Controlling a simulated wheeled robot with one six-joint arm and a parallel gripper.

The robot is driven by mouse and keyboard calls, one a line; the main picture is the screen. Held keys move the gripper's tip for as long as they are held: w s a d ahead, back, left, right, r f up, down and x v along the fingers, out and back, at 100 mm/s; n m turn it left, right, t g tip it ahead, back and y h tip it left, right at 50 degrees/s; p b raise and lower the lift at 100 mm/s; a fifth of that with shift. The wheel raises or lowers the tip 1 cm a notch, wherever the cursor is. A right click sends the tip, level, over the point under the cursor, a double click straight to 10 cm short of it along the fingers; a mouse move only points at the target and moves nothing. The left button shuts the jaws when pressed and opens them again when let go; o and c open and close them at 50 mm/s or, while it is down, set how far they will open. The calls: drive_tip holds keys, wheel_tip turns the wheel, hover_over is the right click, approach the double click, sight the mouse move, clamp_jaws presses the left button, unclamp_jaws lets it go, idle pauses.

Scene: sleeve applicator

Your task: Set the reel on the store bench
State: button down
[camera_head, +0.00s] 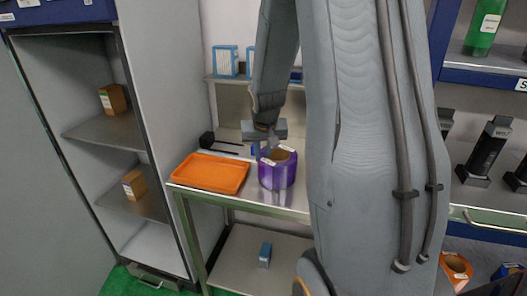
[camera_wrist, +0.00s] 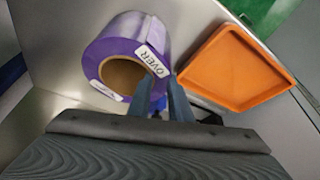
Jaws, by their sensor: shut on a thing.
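A purple reel (camera_head: 277,172) with a brown core stands at the front of a metal bench (camera_head: 298,205), right of an orange tray. In the wrist view the reel (camera_wrist: 112,45) shows its open core and a white label reading "OVER". My gripper (camera_head: 264,150) is above and at the reel's rim in the head view. In the wrist view my gripper's fingers (camera_wrist: 163,98) are close together at the reel's labelled edge, shut on its wall. Whether the reel's underside touches the bench is hard to tell.
The orange tray (camera_head: 210,173) lies left of the reel. A black tool (camera_head: 212,142) lies behind it. Blue-and-white boxes (camera_head: 226,62) stand on the upper shelf, and a blue box (camera_head: 265,254) on the lower shelf. A cabinet with brown boxes (camera_head: 134,185) stands at left.

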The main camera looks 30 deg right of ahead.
drive_tip(key=c, duration=1.6)
unclamp_jaws()
drive_tip(key=shift+f, duration=0.1)
drive_tip(key=shift+s+r, duration=0.1)
drive_tip(key=shift+r, duration=0.4)
drive_tip(key=b+v, duration=0.3)
drive_tip(key=v, duration=0.8)
drive_tip(key=s+a+f+n, duration=0.1)
drive_tip(key=s+a+f, duration=0.3)
drive_tip(key=a, duration=0.2)
drive_tip(key=s+a+f+n+g+y, duration=0.1)
drive_tip(key=s+a+f+n, duration=0.1)
drive_tip(key=s+a+f, duration=0.2)
drive_tip(key=s+a+f+n+g+y, duration=0.1)
drive_tip(key=s+a+f, duration=0.3)
drive_tip(key=a, duration=0.4)
drive_tip(key=shift+s+a+n, duration=0.15)
drive_tip(key=shift+s+n, duration=0.3)
drive_tip(key=shift+n, duration=0.15)
